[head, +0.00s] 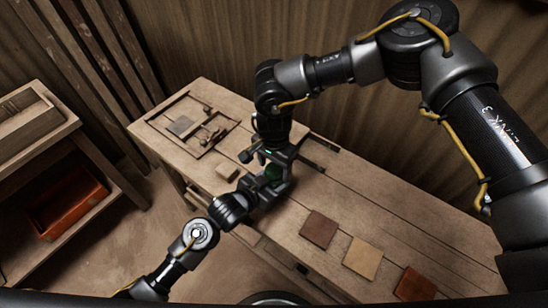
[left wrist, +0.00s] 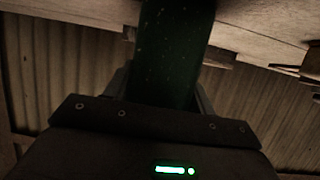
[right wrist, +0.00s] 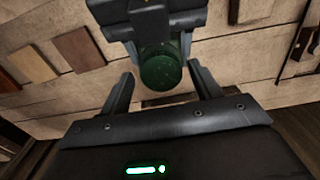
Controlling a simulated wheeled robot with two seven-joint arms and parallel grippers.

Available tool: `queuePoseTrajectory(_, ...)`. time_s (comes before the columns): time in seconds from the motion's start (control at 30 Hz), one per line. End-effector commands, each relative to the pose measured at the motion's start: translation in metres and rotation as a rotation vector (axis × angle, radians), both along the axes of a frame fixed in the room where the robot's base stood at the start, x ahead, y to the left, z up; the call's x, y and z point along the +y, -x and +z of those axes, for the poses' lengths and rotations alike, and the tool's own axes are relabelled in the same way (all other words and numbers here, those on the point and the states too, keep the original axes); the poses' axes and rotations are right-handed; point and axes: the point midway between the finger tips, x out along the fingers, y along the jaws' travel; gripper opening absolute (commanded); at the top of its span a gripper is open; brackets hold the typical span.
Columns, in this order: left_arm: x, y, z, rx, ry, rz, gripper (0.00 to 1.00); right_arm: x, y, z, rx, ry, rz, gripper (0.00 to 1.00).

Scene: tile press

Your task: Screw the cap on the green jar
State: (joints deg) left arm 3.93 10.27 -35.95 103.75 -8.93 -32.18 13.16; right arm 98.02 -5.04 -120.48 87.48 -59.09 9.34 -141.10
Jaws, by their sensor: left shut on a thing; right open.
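The green jar (head: 273,173) shows in the head view as a small green patch between my two grippers, above the wooden bench. My left gripper (head: 266,187) is shut on it. In the left wrist view the jar (left wrist: 172,55) is a tall dark green body between the fingers. In the right wrist view its rounded green end (right wrist: 161,68) faces my right gripper (right wrist: 163,85), which is open, with one finger on either side and a gap to each. I cannot tell whether that end is the cap or bare jar. No separate cap can be made out.
The bench holds a brown tile (head: 319,230), a tan tile (head: 363,258) and a red tile (head: 415,284) at the right. A pale block (head: 227,170) and a wooden frame with a grey tile (head: 180,126) lie left. A shelf with an orange bin (head: 70,208) stands far left.

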Motion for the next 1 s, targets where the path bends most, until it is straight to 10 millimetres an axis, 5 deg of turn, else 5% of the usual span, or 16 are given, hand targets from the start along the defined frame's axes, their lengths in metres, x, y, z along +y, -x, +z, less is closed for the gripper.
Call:
queuePoseTrajectory(0.37,0.0002,-0.0002,-0.0002,0.001,-0.001,0.001,0.0,0.0003,-0.0003,-0.0041,-0.001,0.0,0.0,0.64)
queuePoseTrajectory(0.7,0.0004,-0.0003,-0.0001,0.0,0.0,0.001,0.0,0.0,-0.0001,-0.0041,-0.001,0.001,0.0,0.19)
queuePoseTrajectory(0.87,0.0005,-0.0005,-0.0002,0.0,0.0,0.001,0.0,-0.0002,0.0001,-0.0046,0.001,0.001,-0.063,0.17)
queuePoseTrajectory(1.0,0.0007,-0.0006,-0.0003,0.001,-0.001,0.002,0.0,0.001,0.0007,-0.0051,0.003,-0.001,-0.352,0.17)
